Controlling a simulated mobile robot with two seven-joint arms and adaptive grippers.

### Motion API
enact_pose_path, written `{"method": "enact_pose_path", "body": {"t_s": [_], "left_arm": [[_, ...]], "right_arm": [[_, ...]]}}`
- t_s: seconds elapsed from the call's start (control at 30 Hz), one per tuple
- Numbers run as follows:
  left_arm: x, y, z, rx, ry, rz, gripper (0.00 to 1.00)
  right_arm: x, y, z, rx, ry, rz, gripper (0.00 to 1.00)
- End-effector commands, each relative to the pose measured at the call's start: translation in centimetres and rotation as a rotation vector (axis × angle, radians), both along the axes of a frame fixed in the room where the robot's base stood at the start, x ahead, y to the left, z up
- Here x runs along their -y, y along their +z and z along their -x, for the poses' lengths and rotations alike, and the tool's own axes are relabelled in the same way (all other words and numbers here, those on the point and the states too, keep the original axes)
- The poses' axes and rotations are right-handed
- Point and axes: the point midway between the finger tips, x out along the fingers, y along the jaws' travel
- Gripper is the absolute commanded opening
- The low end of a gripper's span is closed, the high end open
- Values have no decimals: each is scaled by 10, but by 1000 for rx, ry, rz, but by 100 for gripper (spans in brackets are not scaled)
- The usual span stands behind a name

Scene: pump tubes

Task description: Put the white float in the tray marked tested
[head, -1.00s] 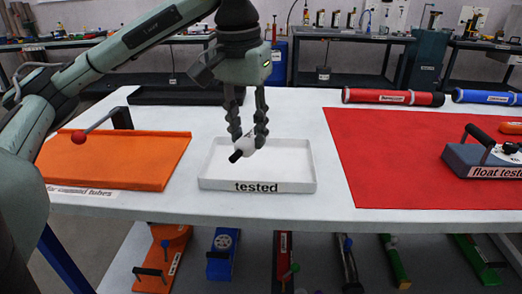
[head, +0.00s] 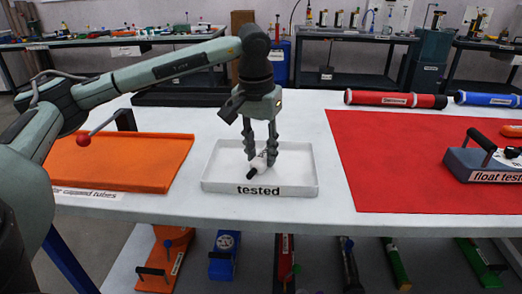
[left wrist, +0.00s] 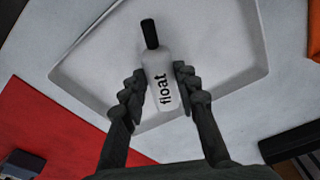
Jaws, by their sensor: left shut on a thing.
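The white float (head: 259,162) has a black tip and is inside the white tray marked tested (head: 308,187), low over its floor. In the left wrist view the float (left wrist: 164,88) shows its printed word "float" and lies between my fingers, with the tray (left wrist: 72,80) behind it. My left gripper (head: 261,158) points down into the tray and is shut on the float. I cannot tell whether the float touches the tray floor. My right gripper is not in view.
An orange mat or tray (head: 120,160) lies to the left, with a red-knobbed lever (head: 83,140) by it. A red mat (head: 390,160) with a float tester (head: 490,162) is to the right. Red (head: 395,99) and blue (head: 487,99) tubes lie at the back.

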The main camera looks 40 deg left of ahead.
Motion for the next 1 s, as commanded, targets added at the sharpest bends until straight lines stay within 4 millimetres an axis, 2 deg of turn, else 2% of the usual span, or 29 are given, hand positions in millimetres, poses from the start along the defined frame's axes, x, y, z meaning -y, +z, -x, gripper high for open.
{"method": "enact_pose_path", "body": {"t_s": [0.2,0.23,0.4,0.77,0.87,1.0], "left_arm": [[0,-3,0,0,0,1,0],[0,-3,0,0,0,0,31],[0,-3,0,0,0,0,51],[0,1,0,0,0,0,51],[1,11,0,2,0,2,51],[2,40,4,4,0,1,51]], "right_arm": [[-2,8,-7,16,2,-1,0],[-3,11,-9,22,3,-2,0],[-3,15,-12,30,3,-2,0],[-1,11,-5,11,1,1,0],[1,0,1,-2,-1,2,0],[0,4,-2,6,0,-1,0]]}}
